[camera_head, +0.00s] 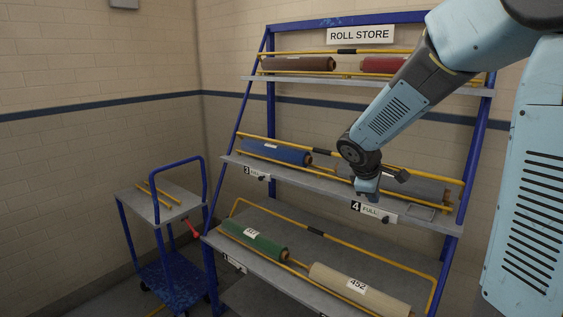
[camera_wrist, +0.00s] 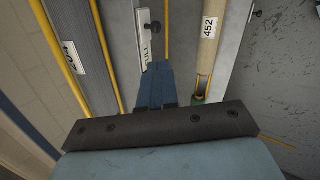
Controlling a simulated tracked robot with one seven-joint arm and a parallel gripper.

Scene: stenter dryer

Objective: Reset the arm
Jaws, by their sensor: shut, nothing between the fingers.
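My arm reaches in from the right in the head view, light blue with dark joints. My gripper (camera_head: 367,187) hangs in front of the middle shelf of the roll store rack, close to the label marked 4 FULL (camera_head: 373,211). In the wrist view my gripper (camera_wrist: 155,70) shows as blue fingers held together, with nothing between them. The cream roll marked 452 (camera_wrist: 208,38) lies to the right of the fingers there, apart from them.
The roll store rack (camera_head: 471,160) has a brown roll (camera_head: 298,64), a red roll (camera_head: 384,65), a blue roll (camera_head: 275,152), a green roll (camera_head: 254,240) and the cream roll (camera_head: 345,288). A blue-framed trolley (camera_head: 155,203) stands at the left near the wall.

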